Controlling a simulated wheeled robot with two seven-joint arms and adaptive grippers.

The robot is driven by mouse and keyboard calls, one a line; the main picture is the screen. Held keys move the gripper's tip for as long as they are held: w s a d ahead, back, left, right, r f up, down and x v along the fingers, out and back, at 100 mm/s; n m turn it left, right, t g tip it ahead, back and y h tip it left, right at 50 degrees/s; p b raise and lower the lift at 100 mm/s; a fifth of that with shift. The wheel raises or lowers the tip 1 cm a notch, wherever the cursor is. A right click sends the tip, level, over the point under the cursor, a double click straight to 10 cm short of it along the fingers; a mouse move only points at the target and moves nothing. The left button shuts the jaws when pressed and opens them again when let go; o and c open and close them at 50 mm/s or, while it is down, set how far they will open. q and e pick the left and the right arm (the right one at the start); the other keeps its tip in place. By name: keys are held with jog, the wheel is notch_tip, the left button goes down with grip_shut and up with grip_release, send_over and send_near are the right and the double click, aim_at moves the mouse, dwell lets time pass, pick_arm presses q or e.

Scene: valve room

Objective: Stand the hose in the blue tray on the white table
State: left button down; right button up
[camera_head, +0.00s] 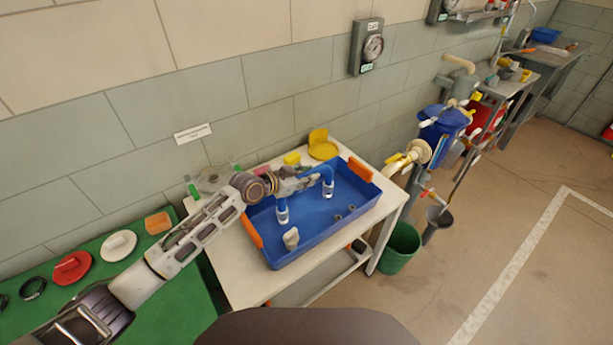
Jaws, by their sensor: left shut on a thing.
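The blue tray (318,251) with orange handles lies on the white table (232,270). The hose (327,176) is a blue bent tube with pale fittings at its two ends, which point down over the tray. My left gripper (300,184) comes in from the left over the tray and is shut on the hose, covering its middle. Whether the hose ends touch the tray floor I cannot tell. My right gripper is not in view.
A pale piece (291,238) and small dark rings lie in the tray. A yellow item (321,146) is on the table behind it. A green bucket (400,248) stands at right, near pipes. A green-topped surface (183,297) with several parts is at left.

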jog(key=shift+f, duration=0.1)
pick_arm(q)
jog(key=c, duration=1.2)
grip_release()
jog(key=shift+f, duration=0.1)
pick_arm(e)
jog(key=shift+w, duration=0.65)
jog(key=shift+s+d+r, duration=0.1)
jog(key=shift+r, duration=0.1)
